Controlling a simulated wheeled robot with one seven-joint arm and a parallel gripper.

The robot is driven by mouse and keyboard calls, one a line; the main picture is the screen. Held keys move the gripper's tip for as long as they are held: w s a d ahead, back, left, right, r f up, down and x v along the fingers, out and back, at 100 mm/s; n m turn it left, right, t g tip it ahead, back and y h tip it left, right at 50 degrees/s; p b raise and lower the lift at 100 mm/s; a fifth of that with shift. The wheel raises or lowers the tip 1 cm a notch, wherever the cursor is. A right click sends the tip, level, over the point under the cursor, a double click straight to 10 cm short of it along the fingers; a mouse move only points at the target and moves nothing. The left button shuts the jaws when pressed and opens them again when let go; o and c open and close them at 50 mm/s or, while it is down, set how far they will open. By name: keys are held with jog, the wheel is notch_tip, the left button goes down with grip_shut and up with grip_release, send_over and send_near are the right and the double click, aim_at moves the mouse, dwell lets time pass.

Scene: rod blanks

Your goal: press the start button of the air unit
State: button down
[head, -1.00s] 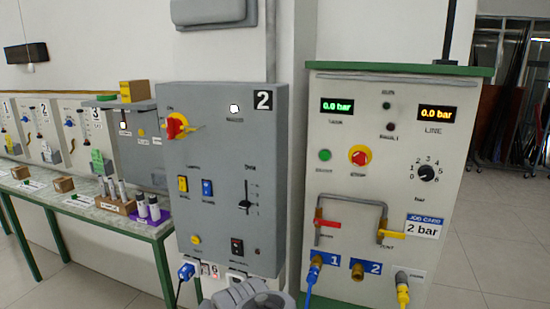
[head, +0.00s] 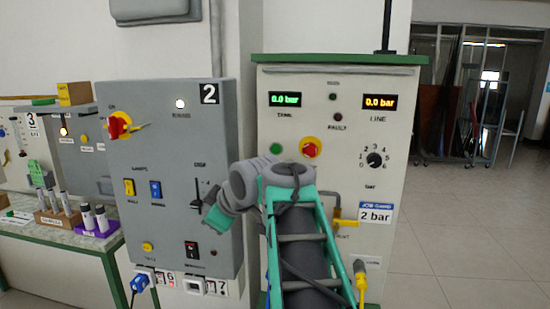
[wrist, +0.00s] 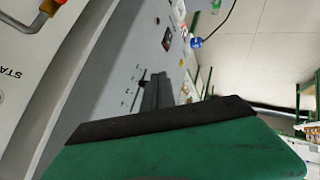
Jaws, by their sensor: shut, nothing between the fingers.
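The air unit (head: 400,145) is a pale cabinet with a green top at the right of the head view. Its green start button (head: 275,149) shows at the upper left of the panel, beside a red stop knob on a yellow ring (head: 311,148). Both displays read 0.0 bar. My arm stands in front of the lower panel and hides the start button's label and the left valve. My gripper (wrist: 156,82) is shut and empty in the wrist view.
A grey control box (head: 170,210) marked 2 hangs to the left, close to my arm. A yellow valve handle (head: 345,223) and a yellow plug (head: 361,283) stick out from the air unit. Open floor (head: 460,220) lies to the right.

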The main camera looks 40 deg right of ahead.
aim_at(276, 152)
jog(key=s+d+r+n+t+h+b, duration=0.1)
jog(key=d+r+n, duration=0.1)
jog(key=d+r, duration=0.3)
jog(key=s+d+r+n+t+h, duration=0.1)
jog(key=d+r, duration=0.4)
jog(key=d, duration=0.5)
jog(key=shift+s+r+n+t+b, duration=0.35)
jog(key=shift+s+n, duration=0.2)
jog(key=shift+n, duration=0.55)
jog(key=shift+w+d+p, duration=0.9)
jog(key=shift+d, duration=0.25)
jog(key=shift+w+d+p, duration=0.9)
jog(key=shift+d+p, duration=0.05)
jog(key=shift+d, duration=0.15)
jog(key=shift+w+d+p, duration=0.9)
jog(key=shift+d, duration=0.25)
jog(key=shift+d, duration=0.1)
